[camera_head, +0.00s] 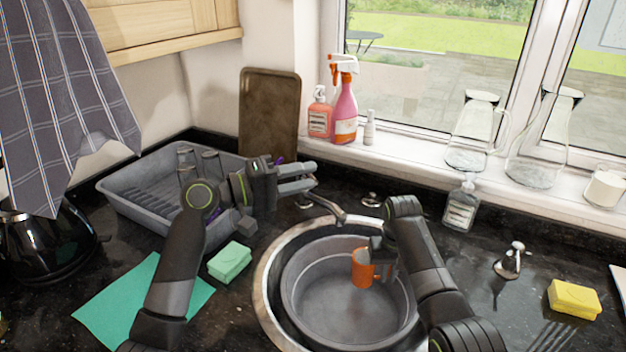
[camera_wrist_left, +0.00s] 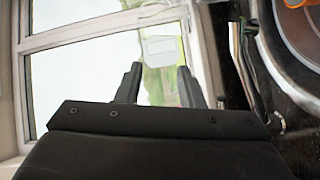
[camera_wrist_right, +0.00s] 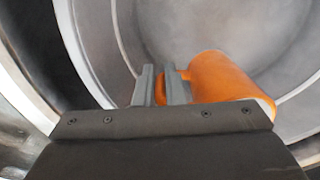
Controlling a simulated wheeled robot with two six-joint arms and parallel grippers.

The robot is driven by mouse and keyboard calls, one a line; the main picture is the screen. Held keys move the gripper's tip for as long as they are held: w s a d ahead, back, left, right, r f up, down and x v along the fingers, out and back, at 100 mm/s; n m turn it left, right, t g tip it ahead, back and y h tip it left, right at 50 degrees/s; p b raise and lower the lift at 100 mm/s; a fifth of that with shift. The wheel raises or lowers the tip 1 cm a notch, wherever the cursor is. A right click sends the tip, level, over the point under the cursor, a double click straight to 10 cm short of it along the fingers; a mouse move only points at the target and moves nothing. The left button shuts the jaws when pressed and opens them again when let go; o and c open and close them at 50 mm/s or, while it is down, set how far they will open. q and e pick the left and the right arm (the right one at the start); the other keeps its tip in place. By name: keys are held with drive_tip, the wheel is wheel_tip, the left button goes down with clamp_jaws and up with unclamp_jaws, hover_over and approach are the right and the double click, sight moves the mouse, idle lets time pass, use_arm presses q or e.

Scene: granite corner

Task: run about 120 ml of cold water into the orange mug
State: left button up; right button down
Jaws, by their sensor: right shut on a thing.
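The orange mug (camera_head: 361,268) is inside the round grey bowl in the sink, below the tap spout (camera_head: 328,207). My right gripper (camera_head: 380,268) is shut on the mug's handle; the mug also shows in the right wrist view (camera_wrist_right: 222,82), beside the fingers (camera_wrist_right: 161,88). No water stream shows at the spout. My left gripper (camera_head: 300,178) is open and empty, above and behind the left tap knob (camera_head: 303,202). The right tap knob (camera_head: 371,199) stands clear. In the left wrist view the fingers (camera_wrist_left: 158,85) are apart with the window beyond. The mug's inside is hidden.
The grey bowl (camera_head: 300,300) sits in the steel sink (camera_head: 266,285). A grey dish rack (camera_head: 135,200) stands left, behind my left arm. A green sponge (camera_head: 230,261) and yellow sponge (camera_head: 574,299) flank the sink. A soap bottle (camera_head: 462,205) stands behind right.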

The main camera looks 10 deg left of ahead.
sight(313, 177)
use_arm(q)
drive_tip(key=w+a+f+n+t+y, duration=0.2)
drive_tip(key=w+a+f+n+y, duration=0.35)
drive_tip(key=a+f+n, duration=0.2)
drive_tip(key=x, duration=0.4)
drive_tip(key=r+x, duration=0.1)
drive_tip(key=x, duration=0.7)
drive_tip(key=shift+w+d+r, duration=0.15)
drive_tip(key=shift+w+d, duration=0.05)
drive_tip(key=shift+w, duration=0.2)
clamp_jaws()
